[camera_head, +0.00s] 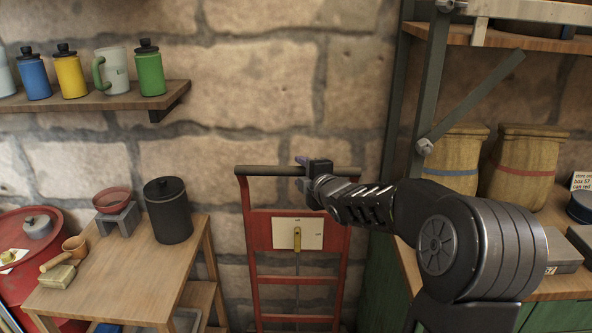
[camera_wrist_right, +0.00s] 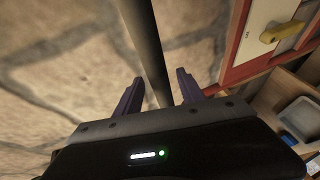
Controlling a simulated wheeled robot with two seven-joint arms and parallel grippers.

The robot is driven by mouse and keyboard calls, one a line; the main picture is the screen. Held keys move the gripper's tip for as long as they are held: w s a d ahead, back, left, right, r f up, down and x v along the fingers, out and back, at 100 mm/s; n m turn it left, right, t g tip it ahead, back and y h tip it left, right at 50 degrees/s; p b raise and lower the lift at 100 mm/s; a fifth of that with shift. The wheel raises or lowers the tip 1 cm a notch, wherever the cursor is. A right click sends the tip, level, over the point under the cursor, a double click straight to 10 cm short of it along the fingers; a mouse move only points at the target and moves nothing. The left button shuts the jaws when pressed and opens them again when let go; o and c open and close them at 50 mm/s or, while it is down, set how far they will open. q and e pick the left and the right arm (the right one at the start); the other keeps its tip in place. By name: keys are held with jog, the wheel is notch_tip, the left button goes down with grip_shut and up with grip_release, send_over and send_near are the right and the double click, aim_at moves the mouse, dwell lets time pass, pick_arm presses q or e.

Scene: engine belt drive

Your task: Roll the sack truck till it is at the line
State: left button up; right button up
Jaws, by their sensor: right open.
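The red sack truck (camera_head: 248,227) stands upright against the stone wall, between the wooden table and the green bench. Its dark handle bar (camera_head: 262,170) runs across the top, and a pale plate with a yellow lever (camera_head: 297,236) sits below it. My right gripper (camera_head: 300,172) is at the right part of the handle bar. In the right wrist view the handle bar (camera_wrist_right: 146,40) runs down between the two open fingers (camera_wrist_right: 160,95), which look apart from it. The truck's wheels and the line are not in view. My left gripper is not in view.
A wooden table (camera_head: 150,285) with a black canister (camera_head: 168,210) stands close on the left.

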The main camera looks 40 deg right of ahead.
jog(key=shift+x, duration=2.05)
grip_shut()
